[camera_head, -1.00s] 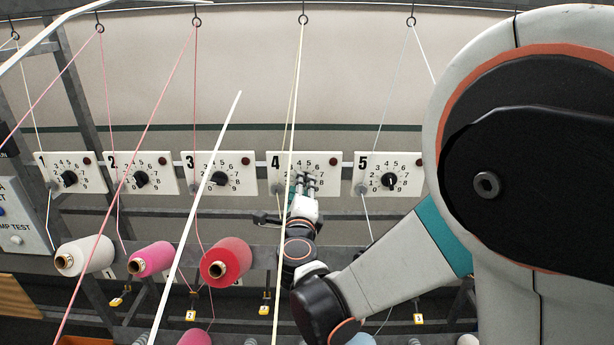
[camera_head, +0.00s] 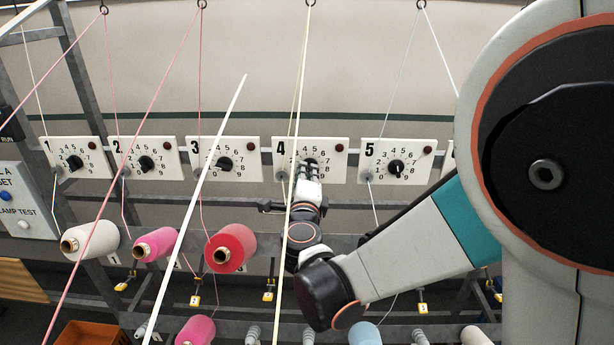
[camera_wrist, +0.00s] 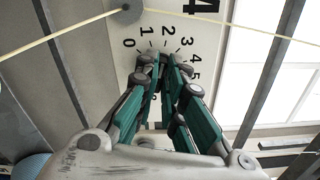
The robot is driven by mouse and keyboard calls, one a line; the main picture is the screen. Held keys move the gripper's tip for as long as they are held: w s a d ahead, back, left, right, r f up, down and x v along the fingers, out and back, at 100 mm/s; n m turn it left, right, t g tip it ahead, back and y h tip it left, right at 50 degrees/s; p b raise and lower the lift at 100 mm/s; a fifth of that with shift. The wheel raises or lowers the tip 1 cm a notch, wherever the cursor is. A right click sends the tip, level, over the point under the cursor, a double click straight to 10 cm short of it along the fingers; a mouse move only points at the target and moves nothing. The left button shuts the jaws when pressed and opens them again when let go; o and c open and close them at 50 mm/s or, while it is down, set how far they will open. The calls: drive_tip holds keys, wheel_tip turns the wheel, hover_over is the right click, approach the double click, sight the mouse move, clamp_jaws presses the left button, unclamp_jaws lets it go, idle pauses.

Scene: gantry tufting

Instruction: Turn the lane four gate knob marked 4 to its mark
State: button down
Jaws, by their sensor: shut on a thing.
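The lane four plate (camera_head: 334,171) is a white panel marked 4, with a dial of numbers and a dark red dot at its upper right. Its black knob (camera_head: 311,161) is mostly hidden behind my fingers, so I cannot tell where it points. My gripper (camera_head: 310,169) is at the dial, shut on the knob. In the wrist view, my gripper (camera_wrist: 166,60) has its teal-sided fingers against the plate (camera_wrist: 196,32), with 0 to 5 showing around the fingertips and the knob itself hidden.
Similar plates 3 (camera_head: 243,170) and 5 (camera_head: 376,173) flank it on the rail. A pale yarn (camera_head: 296,110) runs down in front of plate 4, close to my wrist.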

drive_tip(key=c, duration=1.7)
unclamp_jaws()
